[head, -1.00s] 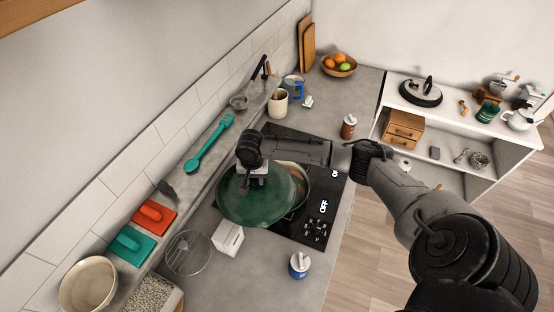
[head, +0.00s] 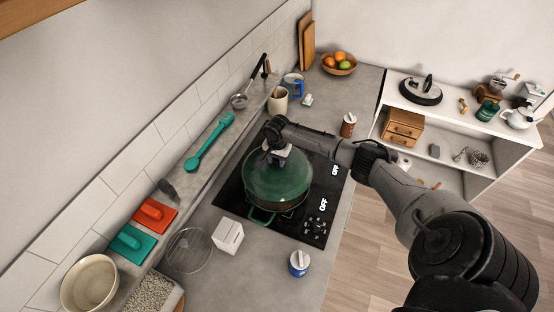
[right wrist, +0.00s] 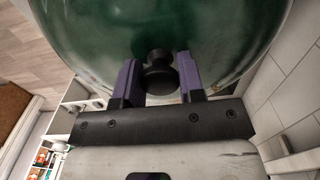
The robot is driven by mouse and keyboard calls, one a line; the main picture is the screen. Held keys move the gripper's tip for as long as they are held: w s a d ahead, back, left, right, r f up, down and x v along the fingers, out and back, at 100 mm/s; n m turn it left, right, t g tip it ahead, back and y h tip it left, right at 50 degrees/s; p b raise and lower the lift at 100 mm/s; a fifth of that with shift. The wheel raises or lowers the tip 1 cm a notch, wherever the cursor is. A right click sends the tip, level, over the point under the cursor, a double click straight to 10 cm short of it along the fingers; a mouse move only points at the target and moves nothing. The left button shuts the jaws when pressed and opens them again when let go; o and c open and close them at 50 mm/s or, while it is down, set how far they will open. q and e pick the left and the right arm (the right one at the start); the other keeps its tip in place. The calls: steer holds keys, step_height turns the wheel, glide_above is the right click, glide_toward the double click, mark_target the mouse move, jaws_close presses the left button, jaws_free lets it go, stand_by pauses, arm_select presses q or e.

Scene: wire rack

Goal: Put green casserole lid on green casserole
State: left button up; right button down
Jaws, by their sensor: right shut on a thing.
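The green casserole (head: 277,206) sits on the black cooktop, with one green side handle showing toward the front. The round, green glass-like lid (head: 288,182) is over the casserole and roughly lined up with it, hiding its opening. I cannot tell whether its rim touches all round. My right gripper (head: 276,158) is above the lid, shut on its dark knob. In the right wrist view, the purple finger pads of the gripper (right wrist: 159,82) are on both sides of the knob (right wrist: 159,70), with the lid (right wrist: 150,25) beyond. My left gripper is not in view.
A white box (head: 228,236) and a blue jar (head: 299,263) stand in front of the cooktop (head: 312,222). A brown shaker (head: 348,125) is behind it at right. A ledge (head: 205,178) with utensils runs along the tiled wall. The front counter right of the box is mostly clear.

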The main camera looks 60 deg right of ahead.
steer(key=shift+r, duration=0.15)
steer(key=shift+p, duration=0.65)
steer(key=shift+f+b, duration=1.15)
steer(key=shift+f, duration=1.8)
steer(key=shift+f+b, duration=0.15)
steer(key=shift+b, duration=0.15)
steer(key=shift+w+p, duration=0.1)
steer(key=shift+p, duration=0.25)
